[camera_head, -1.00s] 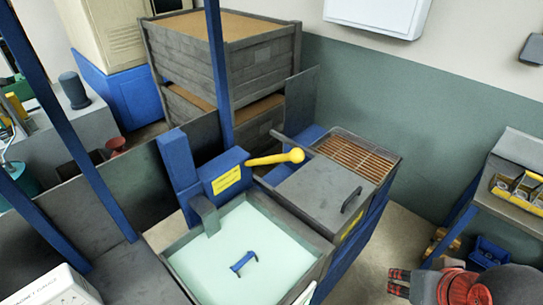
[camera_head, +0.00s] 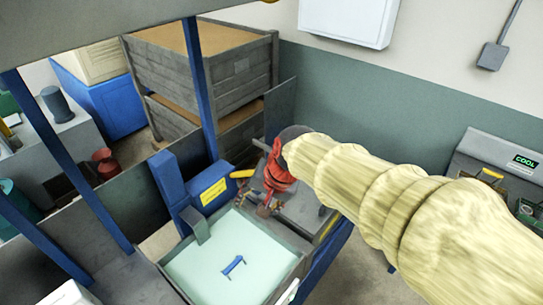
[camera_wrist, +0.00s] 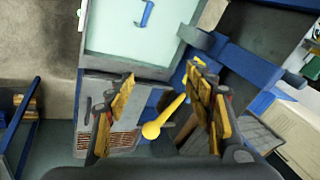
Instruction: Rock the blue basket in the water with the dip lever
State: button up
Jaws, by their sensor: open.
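The yellow dip lever (camera_head: 243,173) sticks out from a blue housing (camera_head: 211,187) with a yellow label. The lever's far end is hidden behind my gripper in the head view. In the wrist view the lever (camera_wrist: 152,130) shows whole, with its round knob between the two fingers, apart from both. My gripper (camera_head: 265,207) is open and empty, over the lever side of the tank; its fingers also show in the wrist view (camera_wrist: 160,92). The pale water tank (camera_head: 196,268) has only a blue handle (camera_head: 233,265) of the basket showing; the rest is hidden.
A lidded grey box (camera_head: 305,212) with a slatted rack stands beside the tank, partly behind my arm. Stacked grey crates (camera_head: 240,72) stand behind. A blue post (camera_head: 200,90) rises close left of the lever. A bench with a COOL display (camera_head: 525,161) is at right.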

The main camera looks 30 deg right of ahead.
jog(key=w+d+f+m+p, duration=0.2)
jog(key=w+d+m+p, duration=1)
jog(key=d+m+p, duration=0.35)
jog(key=shift+y, duration=0.4)
jog(key=shift+w+x, duration=0.15)
jog(key=shift+x, duration=1.6)
jog(key=shift+w+x, duration=0.15)
jog(key=shift+x, duration=1.65)
jog(key=shift+s+d+r, duration=0.1)
jog(key=shift+d, duration=0.05)
jog(key=shift+c, duration=0.3)
grip_shut()
